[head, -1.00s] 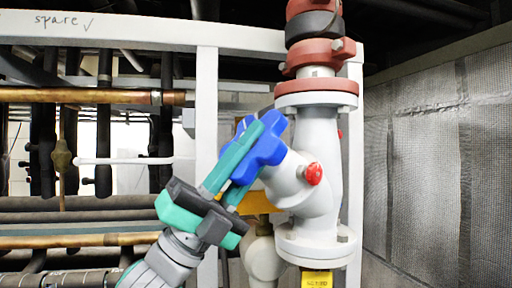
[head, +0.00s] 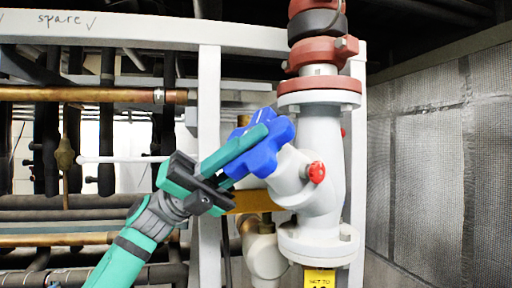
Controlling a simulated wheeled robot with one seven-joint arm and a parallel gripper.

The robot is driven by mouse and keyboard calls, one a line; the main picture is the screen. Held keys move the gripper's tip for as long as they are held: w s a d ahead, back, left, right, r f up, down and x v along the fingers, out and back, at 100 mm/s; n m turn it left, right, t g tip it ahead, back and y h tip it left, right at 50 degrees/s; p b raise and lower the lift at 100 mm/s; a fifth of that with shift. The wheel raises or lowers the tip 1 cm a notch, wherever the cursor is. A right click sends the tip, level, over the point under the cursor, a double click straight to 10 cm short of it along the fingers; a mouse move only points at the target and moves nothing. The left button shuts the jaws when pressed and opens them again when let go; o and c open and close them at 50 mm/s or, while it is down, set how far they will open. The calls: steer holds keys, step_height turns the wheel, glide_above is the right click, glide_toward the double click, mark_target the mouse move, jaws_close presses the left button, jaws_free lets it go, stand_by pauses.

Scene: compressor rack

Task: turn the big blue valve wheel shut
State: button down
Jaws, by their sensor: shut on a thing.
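The big blue valve wheel (head: 265,158) is a lobed handwheel on the left side of the white valve body (head: 318,140), set at a slant. My gripper (head: 250,150) reaches up to it from the lower left, with its teal fingers across the wheel. It is shut on the wheel, and the fingers hide part of the wheel's face and left lobes. One white mark shows near the wheel's top. How far the wheel is turned cannot be told.
A small red knob (head: 317,172) sticks out of the valve body just right of the wheel. A white frame post (head: 209,130) stands close behind my gripper. Copper (head: 90,95) and dark pipes run at the left. A grey mesh-like wall (head: 440,170) closes the right side. A yellow tag (head: 319,279) hangs below.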

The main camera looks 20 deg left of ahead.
steer(key=shift+f+m+g, duration=0.1)
steer(key=shift+m+g, duration=0.2)
steer(key=shift+g, duration=0.2)
steer(key=c, duration=1.9)
jaws_free()
steer(key=shift+v, duration=3.75)
steer(key=shift+a, duration=0.1)
